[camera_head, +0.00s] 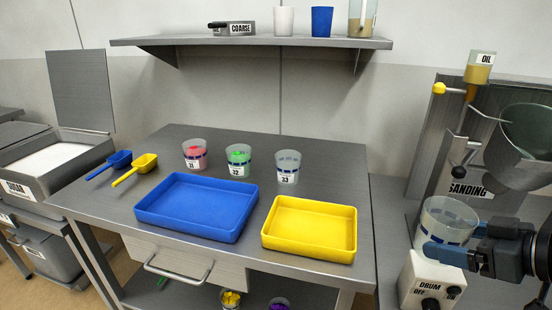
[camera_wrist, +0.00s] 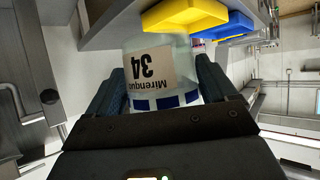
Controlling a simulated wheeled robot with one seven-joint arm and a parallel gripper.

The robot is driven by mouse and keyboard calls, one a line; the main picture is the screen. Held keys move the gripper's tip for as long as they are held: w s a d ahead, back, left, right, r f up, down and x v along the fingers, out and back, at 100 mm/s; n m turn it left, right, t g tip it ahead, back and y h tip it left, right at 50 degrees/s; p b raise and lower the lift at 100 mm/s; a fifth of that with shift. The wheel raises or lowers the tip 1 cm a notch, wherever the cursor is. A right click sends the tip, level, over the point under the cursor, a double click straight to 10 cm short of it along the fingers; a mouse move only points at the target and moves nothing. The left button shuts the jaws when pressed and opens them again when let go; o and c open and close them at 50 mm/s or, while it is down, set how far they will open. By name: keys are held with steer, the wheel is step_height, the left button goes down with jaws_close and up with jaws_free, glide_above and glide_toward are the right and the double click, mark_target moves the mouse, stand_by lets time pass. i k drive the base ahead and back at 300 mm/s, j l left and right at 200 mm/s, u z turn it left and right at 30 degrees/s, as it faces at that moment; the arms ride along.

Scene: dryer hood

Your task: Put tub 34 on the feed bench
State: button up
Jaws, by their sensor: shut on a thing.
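Tub 34 (camera_wrist: 150,68) is a clear tub with blue squares and a white label, which reads upside down in the wrist view. My gripper (camera_wrist: 162,84) has one dark finger on each side of it and is shut on it. In the head view the tub (camera_head: 447,215) is at the right, in front of the sanding machine, with my gripper's blue fingers (camera_head: 440,248) at its lower part. I cannot tell whether its base touches anything. The grey bench (camera_head: 250,150) in the middle carries tubs 31 (camera_head: 194,155), 32 (camera_head: 238,160) and 33 (camera_head: 288,167).
A blue tray (camera_head: 197,205) and a yellow tray (camera_head: 310,228) fill the bench front. Blue (camera_head: 110,163) and yellow (camera_head: 135,169) scoops lie at its left. A wall shelf (camera_head: 250,41) hangs above. The sanding machine (camera_head: 468,170) and drum control box (camera_head: 430,282) crowd my gripper. Bare bench shows right of tub 33.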

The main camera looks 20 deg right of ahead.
mark_target(338, 187)
steer(key=i, duration=0.85)
